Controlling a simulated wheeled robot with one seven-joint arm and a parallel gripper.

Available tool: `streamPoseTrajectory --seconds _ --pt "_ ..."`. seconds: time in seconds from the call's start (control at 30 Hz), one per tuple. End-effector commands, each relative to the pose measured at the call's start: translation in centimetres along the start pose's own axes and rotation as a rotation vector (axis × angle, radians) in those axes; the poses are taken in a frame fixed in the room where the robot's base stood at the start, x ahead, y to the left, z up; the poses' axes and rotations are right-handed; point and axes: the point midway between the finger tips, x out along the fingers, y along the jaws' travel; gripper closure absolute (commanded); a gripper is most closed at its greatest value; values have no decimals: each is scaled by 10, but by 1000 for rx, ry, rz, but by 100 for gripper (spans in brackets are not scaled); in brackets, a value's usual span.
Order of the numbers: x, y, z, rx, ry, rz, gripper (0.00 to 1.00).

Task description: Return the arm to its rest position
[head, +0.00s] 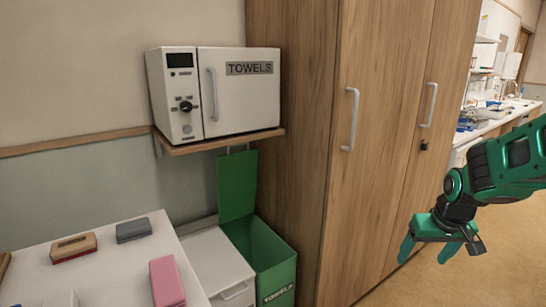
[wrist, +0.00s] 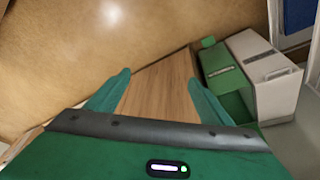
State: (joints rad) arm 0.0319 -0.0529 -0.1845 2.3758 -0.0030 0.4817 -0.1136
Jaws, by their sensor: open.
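My green arm reaches in from the right edge of the head view, and my gripper (head: 428,252) hangs in front of the wooden cabinet (head: 385,150), fingers pointing down. In the wrist view my gripper (wrist: 159,82) shows its two green fingers spread apart with nothing between them. I cannot tell how far the gripper is from the cabinet doors.
A towel warmer (head: 240,90) stands on a wall shelf (head: 220,142). Below are an open green towel bin (head: 275,262) and a white bin (head: 215,262). A white table (head: 110,270) holds a pink folded cloth (head: 167,281), a grey block (head: 133,230) and a tan-and-red block (head: 74,246). Floor at right is clear.

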Motion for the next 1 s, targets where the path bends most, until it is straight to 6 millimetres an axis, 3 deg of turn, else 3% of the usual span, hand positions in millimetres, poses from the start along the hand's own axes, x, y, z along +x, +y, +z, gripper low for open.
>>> streamPoseTrajectory --seconds 0.2,0.4,0.5,0.7,1.0 --pt "-54 40 89 181 -129 34 26" --pt "-92 54 169 340 -244 43 26" --pt "-104 54 198 398 -288 41 26" --pt "-114 51 225 450 -329 38 26" --pt "-115 51 226 452 -332 38 26"
